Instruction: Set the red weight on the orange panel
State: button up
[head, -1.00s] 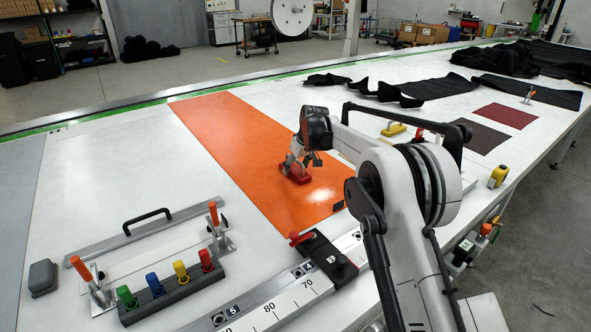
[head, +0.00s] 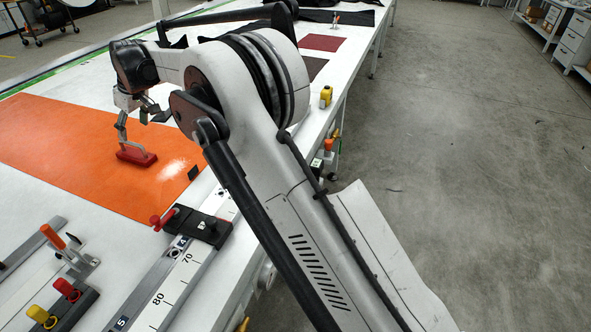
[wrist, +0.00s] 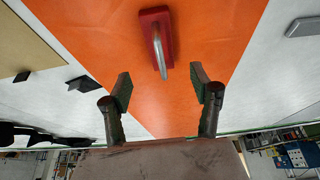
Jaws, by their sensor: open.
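The red weight (head: 137,155) rests flat on the orange panel (head: 60,140), near the panel's right part in the head view. In the wrist view the red weight (wrist: 147,20) shows its red base and pale metal handle, with orange panel around it. My gripper (head: 140,116) is open and empty just above the weight in the head view. In the wrist view my gripper (wrist: 161,85) has its two fingers spread apart, and the weight lies beyond the fingertips, clear of both.
A black clamp block with a red knob (head: 197,227) sits on the ruler rail at the panel's near edge. Red and yellow knobs (head: 67,290) and an orange-handled clamp (head: 55,238) stand at the lower left. Dark cloth (head: 335,18) lies at the back. Open floor lies right of the table.

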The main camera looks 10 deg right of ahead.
jog(key=s+d+r+m+t, duration=0.1)
jog(key=s+d+r+m, duration=0.1)
jog(key=s+d+r, duration=0.5)
jog(key=s+d+r+m+t+h, duration=0.1)
jog(key=s+d+r, duration=0.25)
jog(key=d, duration=0.85)
jog(key=s+d+r+m+t, duration=0.1)
jog(key=s+d+r+m, duration=0.1)
jog(key=s+d+r, duration=0.55)
jog(key=s+d+f+m+t+h, duration=0.1)
jog(key=s+d+f+m, duration=0.2)
jog(key=s+d+f, duration=0.3)
jog(key=s+d+f+m+h, duration=0.1)
jog(key=s+d+f+m, duration=0.2)
jog(key=s+d, duration=1.3)
jog(key=s+f, duration=0.3)
jog(key=s, duration=0.3)
jog(key=shift+s+f+t+h, duration=0.2)
jog(key=shift+t+h, duration=0.1)
jog(key=shift+t, duration=0.1)
jog(key=shift+c, duration=0.5)
